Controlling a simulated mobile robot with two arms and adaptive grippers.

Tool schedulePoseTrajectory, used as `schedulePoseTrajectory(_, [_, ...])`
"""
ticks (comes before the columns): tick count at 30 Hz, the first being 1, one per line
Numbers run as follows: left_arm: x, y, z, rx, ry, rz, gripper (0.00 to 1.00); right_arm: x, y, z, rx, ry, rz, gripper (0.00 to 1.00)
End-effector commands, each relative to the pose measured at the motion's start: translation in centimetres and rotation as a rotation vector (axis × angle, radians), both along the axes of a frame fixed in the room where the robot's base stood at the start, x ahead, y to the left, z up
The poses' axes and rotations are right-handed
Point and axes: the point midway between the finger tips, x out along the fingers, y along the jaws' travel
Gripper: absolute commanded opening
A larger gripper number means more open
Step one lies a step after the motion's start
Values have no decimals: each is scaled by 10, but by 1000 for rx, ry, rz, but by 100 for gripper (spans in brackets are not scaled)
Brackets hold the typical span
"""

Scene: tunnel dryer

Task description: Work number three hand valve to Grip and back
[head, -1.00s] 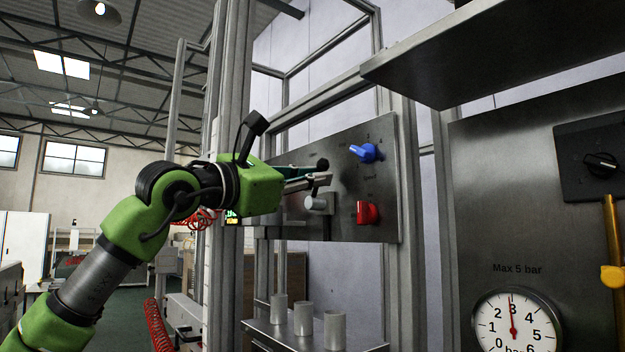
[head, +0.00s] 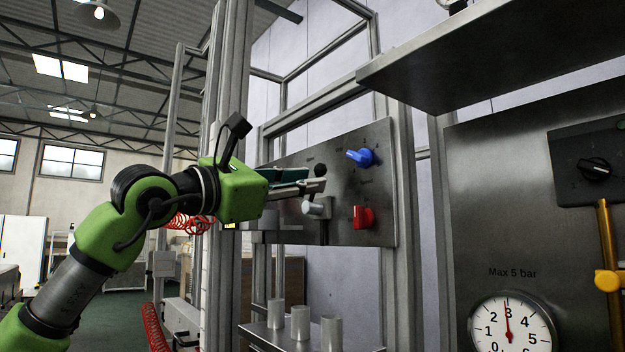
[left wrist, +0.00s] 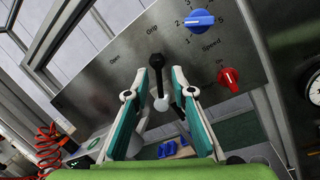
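The hand valve's lever with a black ball knob (left wrist: 155,61) rises from a pale round pivot (left wrist: 161,104) on a steel panel, between the printed words Open and Grip. In the head view, the knob (head: 321,170) shows at my left gripper's fingertips, above a grey cylindrical body (head: 317,207). My left gripper (head: 306,184) reaches to the panel from the left. In the left wrist view, its fingers (left wrist: 166,82) are apart, one on each side of the lever. I cannot tell whether either finger touches it. My right gripper is out of view.
A blue Speed knob (head: 361,157) and a red On switch (head: 363,217) sit right of the lever on the panel (head: 350,195). Several grey cylinders (head: 300,323) stand on a shelf below. A metal shelf (head: 470,60) juts out above right. A pressure gauge (head: 511,325) is lower right.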

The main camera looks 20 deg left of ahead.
Motion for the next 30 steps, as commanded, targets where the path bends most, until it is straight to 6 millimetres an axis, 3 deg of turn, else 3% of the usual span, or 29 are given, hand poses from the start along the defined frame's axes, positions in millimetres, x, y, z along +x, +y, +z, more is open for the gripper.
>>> schedulePoseTrajectory(6, [-43,25,-8,1,-5,2,23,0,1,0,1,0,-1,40])
schedulePoseTrajectory(13, [-74,42,-14,0,-6,0,23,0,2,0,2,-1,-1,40])
schedulePoseTrajectory(30, [-83,46,-16,0,-6,-2,23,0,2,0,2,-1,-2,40])
